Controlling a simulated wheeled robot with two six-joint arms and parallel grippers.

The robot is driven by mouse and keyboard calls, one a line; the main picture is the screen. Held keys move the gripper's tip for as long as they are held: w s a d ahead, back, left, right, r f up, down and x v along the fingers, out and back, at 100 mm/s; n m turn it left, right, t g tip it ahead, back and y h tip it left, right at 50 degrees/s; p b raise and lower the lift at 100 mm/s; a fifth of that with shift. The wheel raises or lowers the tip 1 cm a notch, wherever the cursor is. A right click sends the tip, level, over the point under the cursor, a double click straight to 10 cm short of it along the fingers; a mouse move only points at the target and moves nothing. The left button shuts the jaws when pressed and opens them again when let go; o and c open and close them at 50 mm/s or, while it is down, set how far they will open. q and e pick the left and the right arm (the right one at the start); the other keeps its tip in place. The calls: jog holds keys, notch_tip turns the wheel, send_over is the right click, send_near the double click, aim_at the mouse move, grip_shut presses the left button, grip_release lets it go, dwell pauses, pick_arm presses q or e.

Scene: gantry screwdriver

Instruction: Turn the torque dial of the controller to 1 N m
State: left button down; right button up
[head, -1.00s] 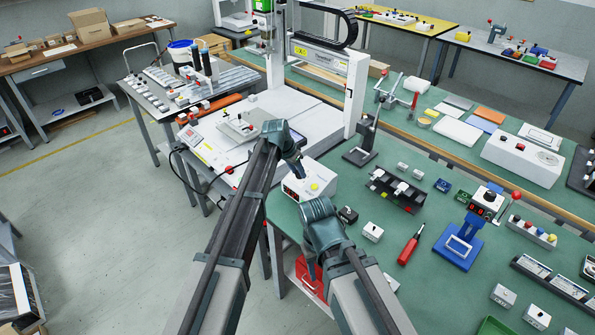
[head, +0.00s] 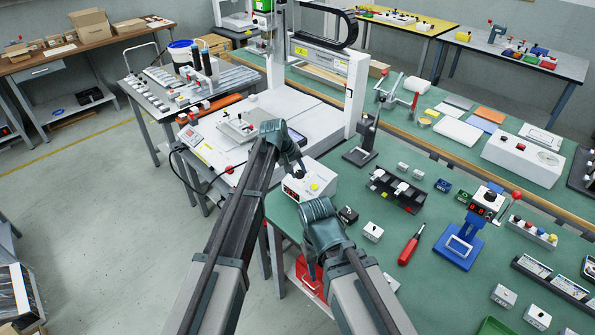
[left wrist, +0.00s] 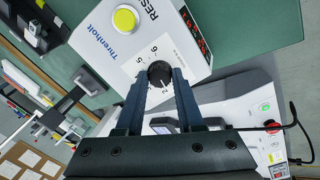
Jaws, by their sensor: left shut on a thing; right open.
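The controller (head: 318,194) is a white box with a yellow button, standing at the near left edge of the green table. In the left wrist view the controller (left wrist: 184,50) shows its button (left wrist: 124,19), a red display (left wrist: 194,33) and a black torque dial (left wrist: 160,73). A numbered scale surrounds the dial, with 5 and 6 readable. A white mark on the dial points toward the fingers, apparently near 2. My left gripper (head: 301,172) is shut on the dial, one finger on each side. My right gripper (head: 312,272) is low by the table's front edge, open and poorly seen.
A small black block (head: 347,215) and a white switch box (head: 373,232) lie right of the controller. A red screwdriver (head: 410,247) and a blue stand (head: 459,246) are farther right. The white gantry machine (head: 325,68) stands behind. A red bin (head: 309,281) is below the table.

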pick_arm(q)
jog(key=n, duration=0.5)
jog(key=shift+n, duration=0.6)
jog(key=c, duration=0.5)
grip_release()
jog(key=p+v, duration=1.2)
jog(key=v, duration=0.2)
jog(key=shift+s+a+f+p, duration=0.1)
jog(key=shift+a+f+p, duration=0.1)
jog(key=shift+p, duration=0.1)
